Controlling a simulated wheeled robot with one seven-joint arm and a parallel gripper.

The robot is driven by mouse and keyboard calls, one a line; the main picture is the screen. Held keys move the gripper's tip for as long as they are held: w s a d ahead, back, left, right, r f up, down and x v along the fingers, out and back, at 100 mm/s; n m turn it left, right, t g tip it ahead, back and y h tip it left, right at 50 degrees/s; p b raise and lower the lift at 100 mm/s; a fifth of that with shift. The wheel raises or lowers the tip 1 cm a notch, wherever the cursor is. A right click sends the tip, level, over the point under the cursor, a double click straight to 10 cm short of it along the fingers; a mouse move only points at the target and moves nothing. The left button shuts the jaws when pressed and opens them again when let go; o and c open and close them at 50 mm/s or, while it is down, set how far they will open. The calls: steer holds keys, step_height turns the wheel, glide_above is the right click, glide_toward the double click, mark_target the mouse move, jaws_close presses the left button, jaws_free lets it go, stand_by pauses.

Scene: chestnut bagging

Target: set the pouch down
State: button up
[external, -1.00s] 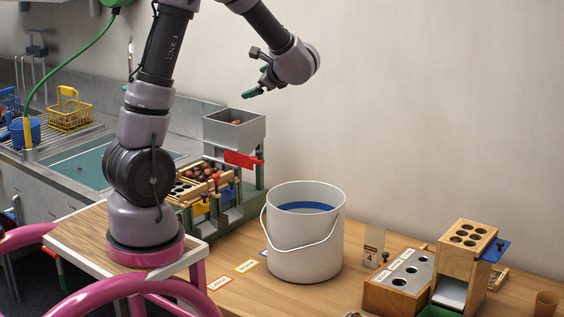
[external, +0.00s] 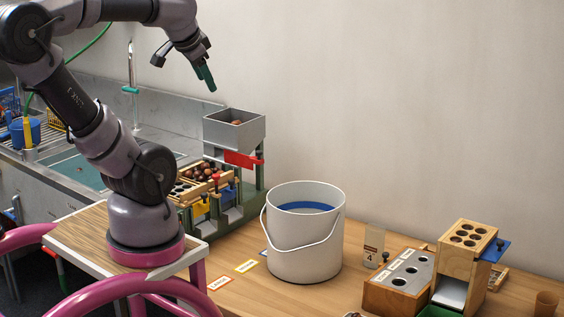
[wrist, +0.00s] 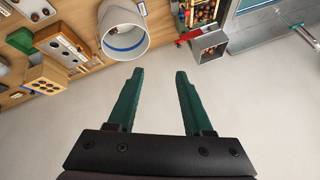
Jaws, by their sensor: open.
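My gripper (external: 206,78) is high above the left of the bench, above the grey hopper and pointing downward. In the wrist view its two green fingers (wrist: 158,73) are spread apart with nothing between them. A small upright beige packet marked 4 (external: 373,246), which may be the pouch, stands on the bench between the white bucket and the wooden box with holes. My gripper is far from it, up and to the left. I cannot make this packet out in the wrist view.
A white bucket (external: 305,250) with a blue band inside stands mid-bench. A grey hopper (external: 234,133) tops a green-framed sorting rack at the left. A box with a grey holed top (external: 400,280) and a wooden stand (external: 467,262) are at the right. A sink lies behind my arm.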

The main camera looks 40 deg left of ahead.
steer(key=c, duration=0.5)
steer(key=shift+r, duration=0.3)
jaws_close()
step_height(320, 180, up, 6)
steer(key=w+f, duration=0.1)
steer(key=w+d+r+m+g, duration=0.2)
steer(key=w+d+r+m, duration=0.1)
steer(key=w+d+m, duration=0.35)
steer(key=w+d+r+m+g, duration=0.1)
steer(key=w+d+r+m, duration=0.2)
steer(key=w+d+m, duration=0.35)
steer(key=m+g+h, duration=0.2)
steer(key=m+g, duration=0.2)
steer(key=m, duration=1.1)
glide_above(374, 259)
steer(key=s+d, duration=0.2)
steer(key=s, duration=0.3)
step_height(374, 259, down, 7)
steer(key=f, duration=6)
steer(key=shift+s, duration=0.2)
steer(key=shift+w+a+f, duration=0.2)
steer(key=shift+w, duration=0.35)
steer(key=shift+w+a+f, duration=0.2)
steer(key=shift+w, duration=0.35)
steer(key=shift+w+a, duration=0.25)
steer(key=shift+w, duration=0.65)
